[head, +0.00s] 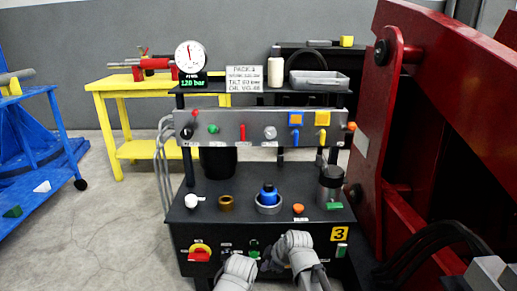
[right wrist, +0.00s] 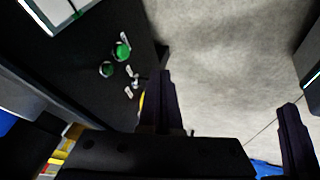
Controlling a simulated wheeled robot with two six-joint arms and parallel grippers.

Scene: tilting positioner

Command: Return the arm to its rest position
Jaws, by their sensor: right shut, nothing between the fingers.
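In the head view, two grey jointed arm links of mine stand at the bottom centre, in front of the cabinet (head: 228,240). The fingers of both grippers cannot be made out there. A green button (right wrist: 122,50) and a smaller green one (right wrist: 106,69) show on the cabinet face in the right wrist view.
The cabinet carries a blue knob (head: 268,196), a lever panel (head: 255,133) and a pressure gauge (head: 190,56). A large red frame (head: 440,80) rises close on the right. A yellow table (head: 105,95) and blue stand (head: 45,175) are left.

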